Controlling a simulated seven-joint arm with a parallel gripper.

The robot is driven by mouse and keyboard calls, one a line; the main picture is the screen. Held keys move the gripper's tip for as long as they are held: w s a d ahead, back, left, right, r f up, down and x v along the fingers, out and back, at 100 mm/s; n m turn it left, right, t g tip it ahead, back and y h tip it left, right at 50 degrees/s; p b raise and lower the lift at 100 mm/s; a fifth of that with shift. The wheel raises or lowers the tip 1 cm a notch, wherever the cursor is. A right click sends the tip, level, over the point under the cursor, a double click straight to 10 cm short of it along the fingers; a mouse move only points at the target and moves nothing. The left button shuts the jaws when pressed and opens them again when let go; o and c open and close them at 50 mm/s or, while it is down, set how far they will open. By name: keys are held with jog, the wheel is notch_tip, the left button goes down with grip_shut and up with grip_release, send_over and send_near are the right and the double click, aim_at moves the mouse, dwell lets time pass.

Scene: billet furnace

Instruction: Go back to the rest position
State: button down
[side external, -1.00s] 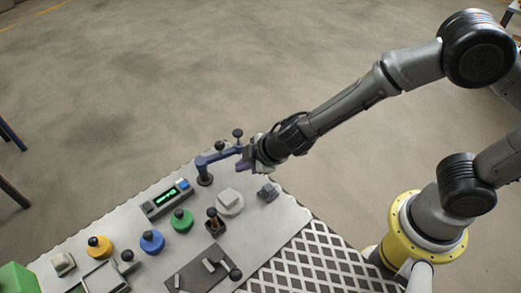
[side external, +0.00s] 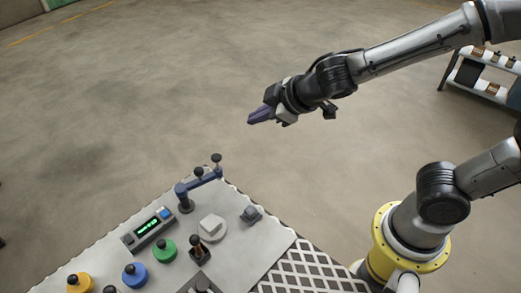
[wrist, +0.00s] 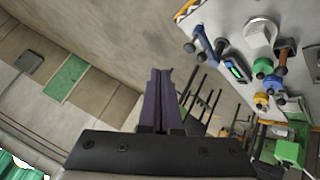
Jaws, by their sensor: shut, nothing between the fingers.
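My gripper (side external: 262,115) is raised in free air above and beyond the back corner of the work table (side external: 262,237) in the side view. Its purple fingers are together with nothing between them and point left. In the wrist view my gripper (wrist: 163,72) shows its two purple fingers side by side, pressed together. The nearest thing below is a blue crank lever (side external: 203,181) with dark knobs, mounted at the table's edge. A clear gap separates the gripper from it.
The table holds a green-lit display box (side external: 148,229), a green knob (side external: 164,250), a blue knob (side external: 135,275), a yellow knob (side external: 79,284) and a white round piece (side external: 212,227). A shelf (side external: 484,75) with boxes stands at the upper right. The floor around the gripper is clear.

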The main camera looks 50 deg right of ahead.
jog(key=s+d+r+m+h, duration=0.3)
jog(key=s+d+r+m, duration=0.3)
jog(key=s+d+r, duration=0.4)
jog(key=s+a+f+m+g+y, duration=0.1)
jog(key=s+f+g+y, duration=0.1)
jog(key=s+f, duration=0.4)
jog(key=s+g, duration=0.1)
jog(key=s, duration=0.4)
jog(key=shift+s+a+m+g+y, duration=0.15)
jog(key=shift+s+m+g+y, duration=0.15)
